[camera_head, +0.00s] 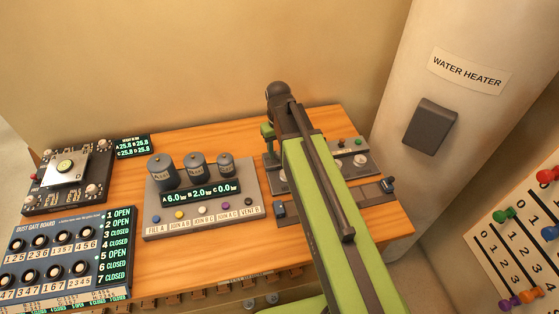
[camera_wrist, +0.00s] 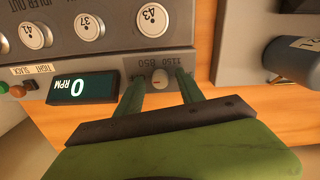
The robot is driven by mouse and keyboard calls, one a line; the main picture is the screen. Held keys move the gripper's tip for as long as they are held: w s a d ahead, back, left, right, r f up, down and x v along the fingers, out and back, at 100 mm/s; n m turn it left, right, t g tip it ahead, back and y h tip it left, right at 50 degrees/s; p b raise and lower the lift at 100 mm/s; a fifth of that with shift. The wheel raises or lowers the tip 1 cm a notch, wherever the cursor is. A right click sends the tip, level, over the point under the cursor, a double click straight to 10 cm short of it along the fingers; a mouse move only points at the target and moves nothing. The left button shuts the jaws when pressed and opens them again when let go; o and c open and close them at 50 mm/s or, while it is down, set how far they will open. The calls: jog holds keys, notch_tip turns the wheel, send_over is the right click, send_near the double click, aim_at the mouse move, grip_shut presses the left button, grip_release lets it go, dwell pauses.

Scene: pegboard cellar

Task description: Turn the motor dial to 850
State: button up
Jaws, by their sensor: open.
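My gripper (camera_wrist: 158,74) is open, with one green finger on each side of the dial. I cannot tell whether the fingers touch it. A dark display (camera_wrist: 82,88) beside the dial reads 0 RPM. In the head view my green arm hides the dial and part of the panel (camera_head: 362,160).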

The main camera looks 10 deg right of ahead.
jog(key=shift+f, duration=0.25)
grip_shut()
jog(key=shift+m, duration=0.3)
jog(key=m, duration=1.1)
jog(key=shift+a, duration=0.1)
dwell(0.7)
